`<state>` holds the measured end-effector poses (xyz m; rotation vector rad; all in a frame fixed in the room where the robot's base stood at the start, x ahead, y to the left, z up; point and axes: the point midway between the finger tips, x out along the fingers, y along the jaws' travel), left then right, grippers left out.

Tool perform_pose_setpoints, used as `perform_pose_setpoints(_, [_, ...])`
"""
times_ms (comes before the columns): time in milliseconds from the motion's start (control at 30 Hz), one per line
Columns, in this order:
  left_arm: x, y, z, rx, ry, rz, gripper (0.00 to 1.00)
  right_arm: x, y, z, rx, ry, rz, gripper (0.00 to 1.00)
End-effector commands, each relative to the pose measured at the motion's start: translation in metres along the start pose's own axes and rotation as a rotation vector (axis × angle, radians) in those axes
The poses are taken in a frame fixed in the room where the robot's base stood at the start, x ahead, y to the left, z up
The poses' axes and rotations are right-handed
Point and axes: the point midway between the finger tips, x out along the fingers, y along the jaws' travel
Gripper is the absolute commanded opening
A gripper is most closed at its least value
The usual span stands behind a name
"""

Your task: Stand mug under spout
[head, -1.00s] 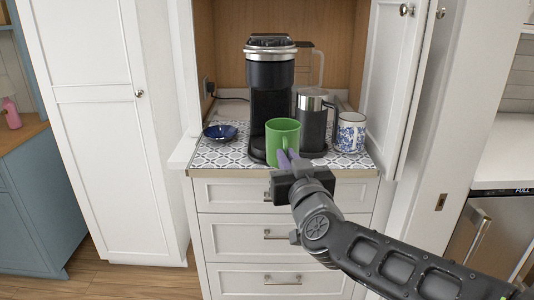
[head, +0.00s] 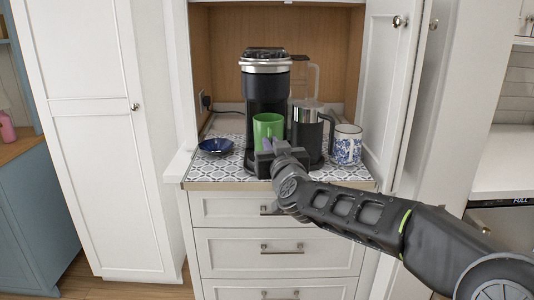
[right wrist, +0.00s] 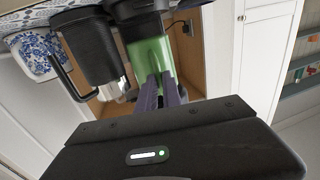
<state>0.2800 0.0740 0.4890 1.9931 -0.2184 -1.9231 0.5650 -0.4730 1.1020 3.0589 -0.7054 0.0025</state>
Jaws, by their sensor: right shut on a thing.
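The green mug (head: 267,125) is upright in front of the lower part of the black and silver coffee maker (head: 265,90). It sits below the machine's head; I cannot tell whether its bottom rests on the machine's base, because my gripper hides it. My right gripper (head: 269,146) is shut on the mug from the front. In the right wrist view the purple fingers (right wrist: 160,92) hold the translucent-looking green mug (right wrist: 151,58), with the dark machine beyond it. My left gripper is not in view.
A black and steel French press (head: 307,130) stands close right of the mug, with a blue-patterned white mug (head: 347,145) beyond it. A blue bowl (head: 216,146) sits left on the patterned mat (head: 213,170). Cabinet walls enclose the nook; the mat's front left is clear.

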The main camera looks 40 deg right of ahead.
Motion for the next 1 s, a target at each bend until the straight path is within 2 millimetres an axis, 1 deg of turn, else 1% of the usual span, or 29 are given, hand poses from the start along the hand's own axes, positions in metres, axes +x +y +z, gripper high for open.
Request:
perform_pose_setpoints(33, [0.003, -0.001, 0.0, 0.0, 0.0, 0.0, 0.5, 0.013, -0.002, 0.001, -0.002, 0.002, -0.002, 0.0])
perform_pose_setpoints(100, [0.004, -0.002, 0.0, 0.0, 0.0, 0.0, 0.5, 0.027, -0.001, 0.0, -0.002, 0.002, 0.0, 0.0])
perform_pose_setpoints(233, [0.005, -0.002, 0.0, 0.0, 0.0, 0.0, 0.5, 0.041, 0.0, -0.001, 0.0, 0.002, 0.0, 0.0])
perform_pose_setpoints(567, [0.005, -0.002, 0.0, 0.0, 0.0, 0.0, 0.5, 0.043, 0.0, -0.001, 0.002, 0.002, 0.0, 0.0])
perform_pose_setpoints(667, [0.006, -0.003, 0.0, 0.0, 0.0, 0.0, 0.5, 0.049, 0.0, -0.001, 0.0, 0.002, 0.0, 0.0])
perform_pose_setpoints(700, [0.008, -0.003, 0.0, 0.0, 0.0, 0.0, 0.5, 0.053, -0.001, 0.001, -0.001, 0.002, -0.001, 0.0])
perform_pose_setpoints(800, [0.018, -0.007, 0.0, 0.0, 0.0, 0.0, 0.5, 0.051, -0.001, 0.021, -0.001, 0.0, -0.002, 0.0])
perform_pose_setpoints(867, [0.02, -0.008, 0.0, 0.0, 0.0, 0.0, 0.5, 0.051, -0.001, 0.029, -0.001, 0.0, -0.001, 0.0])
perform_pose_setpoints(933, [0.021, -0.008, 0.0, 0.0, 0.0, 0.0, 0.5, 0.051, 0.0, 0.034, 0.0, 0.002, -0.001, 0.0])
perform_pose_setpoints(1000, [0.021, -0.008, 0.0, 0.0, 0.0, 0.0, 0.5, 0.051, 0.0, 0.035, 0.001, 0.002, -0.001, 0.0])
